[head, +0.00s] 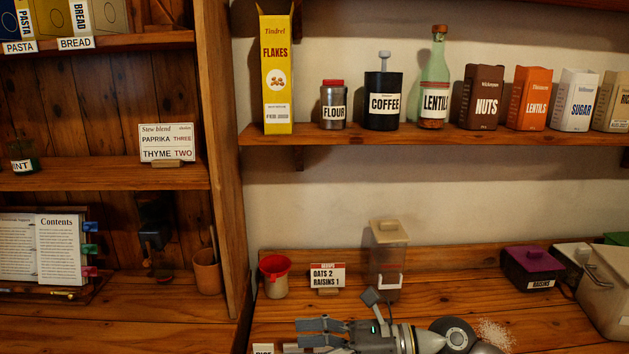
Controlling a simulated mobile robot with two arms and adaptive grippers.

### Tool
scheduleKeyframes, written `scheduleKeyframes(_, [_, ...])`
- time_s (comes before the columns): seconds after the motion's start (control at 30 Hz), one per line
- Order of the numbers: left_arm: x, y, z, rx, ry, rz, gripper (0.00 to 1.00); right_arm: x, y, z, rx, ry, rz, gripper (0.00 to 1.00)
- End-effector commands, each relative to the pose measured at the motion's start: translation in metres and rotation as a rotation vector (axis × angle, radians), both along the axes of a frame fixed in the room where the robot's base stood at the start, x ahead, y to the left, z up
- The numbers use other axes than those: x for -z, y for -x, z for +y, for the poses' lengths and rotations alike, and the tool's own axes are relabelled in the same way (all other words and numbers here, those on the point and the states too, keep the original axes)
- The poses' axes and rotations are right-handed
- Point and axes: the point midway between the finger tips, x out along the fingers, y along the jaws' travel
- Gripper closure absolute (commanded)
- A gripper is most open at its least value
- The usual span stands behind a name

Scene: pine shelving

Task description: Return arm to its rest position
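My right gripper (308,332) is low in the head view, pointing left above the front of the wooden counter (550,325). Its arm comes in from the lower right. Two grey fingers lie one above the other with a narrow gap, and I see nothing held between them. From this angle I cannot tell how far they are apart. My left arm and gripper are not in view.
A purple-lidded raisins box (532,268) and a beige bin (605,300) are right. White grains (495,333) lie on the counter.

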Motion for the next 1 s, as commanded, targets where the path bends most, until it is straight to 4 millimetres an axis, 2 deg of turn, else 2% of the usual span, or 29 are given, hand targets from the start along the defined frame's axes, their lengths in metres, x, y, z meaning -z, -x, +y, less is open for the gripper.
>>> scheduleKeyframes(0.03, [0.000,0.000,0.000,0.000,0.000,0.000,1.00,-0.014,0.002,0.008,0.045,-0.116,0.070,0.20])
scheduleKeyframes(0.1, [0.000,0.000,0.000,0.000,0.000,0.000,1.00,-0.034,-0.002,0.010,0.119,-0.270,0.170,0.20])
scheduleKeyframes(0.23, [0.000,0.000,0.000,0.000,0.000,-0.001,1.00,-0.061,-0.017,-0.003,0.266,-0.542,0.377,0.20])
scheduleKeyframes(0.37, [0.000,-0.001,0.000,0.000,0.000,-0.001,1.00,-0.068,-0.036,-0.033,0.428,-0.795,0.608,0.20])
scheduleKeyframes(0.47, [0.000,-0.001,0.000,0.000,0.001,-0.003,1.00,-0.058,-0.051,-0.064,0.566,-0.976,0.799,0.20])
scheduleKeyframes(0.57, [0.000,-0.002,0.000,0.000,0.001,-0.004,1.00,-0.034,-0.060,-0.097,0.710,-1.143,0.994,0.20])
scheduleKeyframes(0.67, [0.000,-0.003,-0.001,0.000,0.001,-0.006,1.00,0.003,-0.061,-0.131,0.869,-1.297,1.193,0.20])
scheduleKeyframes(0.77, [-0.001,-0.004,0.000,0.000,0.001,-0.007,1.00,0.048,-0.050,-0.162,1.038,-1.434,1.391,0.20])
scheduleKeyframes(0.87, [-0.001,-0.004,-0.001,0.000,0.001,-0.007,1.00,0.098,-0.027,-0.187,1.222,-1.553,1.586,0.20])
scheduleKeyframes(1.0, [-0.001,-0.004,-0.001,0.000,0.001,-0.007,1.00,0.166,0.026,-0.212,1.503,-1.684,1.846,0.20])
